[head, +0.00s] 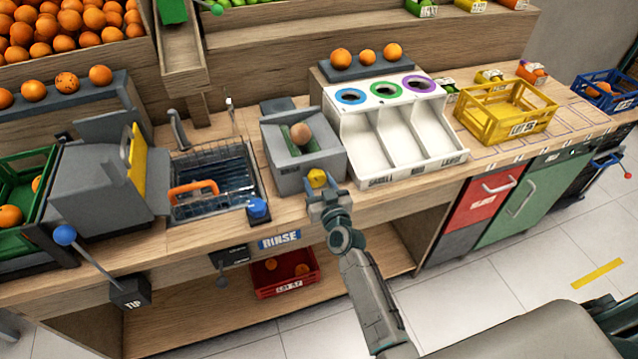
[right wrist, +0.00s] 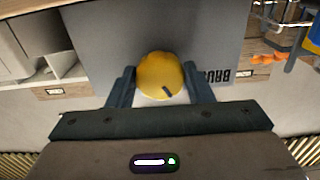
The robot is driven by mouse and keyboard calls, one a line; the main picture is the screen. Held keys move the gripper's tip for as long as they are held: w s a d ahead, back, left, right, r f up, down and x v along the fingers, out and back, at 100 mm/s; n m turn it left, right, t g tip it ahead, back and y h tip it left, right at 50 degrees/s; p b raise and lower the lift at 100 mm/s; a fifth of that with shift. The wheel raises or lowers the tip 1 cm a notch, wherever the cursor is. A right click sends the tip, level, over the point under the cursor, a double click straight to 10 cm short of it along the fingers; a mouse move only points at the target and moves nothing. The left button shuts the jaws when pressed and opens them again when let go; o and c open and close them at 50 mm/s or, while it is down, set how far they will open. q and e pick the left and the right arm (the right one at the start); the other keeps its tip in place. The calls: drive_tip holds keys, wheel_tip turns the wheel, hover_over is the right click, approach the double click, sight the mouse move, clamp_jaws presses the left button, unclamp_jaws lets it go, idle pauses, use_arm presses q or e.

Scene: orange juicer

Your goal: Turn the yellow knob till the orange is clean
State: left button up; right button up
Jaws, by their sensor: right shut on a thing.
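The yellow knob (head: 317,178) is on the front of the grey brush box (head: 303,172). My right gripper (head: 321,191) is at the knob and shut on it. In the right wrist view the knob (right wrist: 160,74) sits between the two fingers of my right gripper (right wrist: 161,88), with a dark mark low on its face. A brownish-orange orange (head: 301,134) rests in the top of the brush box; its surface is too small to judge for dirt. My left gripper is not in view.
Left of the box are a sink (head: 215,184) with an orange handle and a blue knob (head: 257,208). Right of it stands a white sorting tray (head: 392,137) with three coloured rings, then a yellow crate (head: 505,112). A red crate (head: 285,273) sits on the lower shelf.

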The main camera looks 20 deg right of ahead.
drive_tip(key=m, duration=0.5)
drive_tip(key=shift+m, duration=0.4)
drive_tip(key=m, duration=0.6)
drive_tip(key=shift+a, duration=0.1)
idle(0.4)
drive_tip(key=o, duration=1)
drive_tip(key=s+b, duration=0.1)
drive_tip(key=s, duration=0.9)
drive_tip(key=shift+s, duration=0.4)
drive_tip(key=shift+d, duration=0.2)
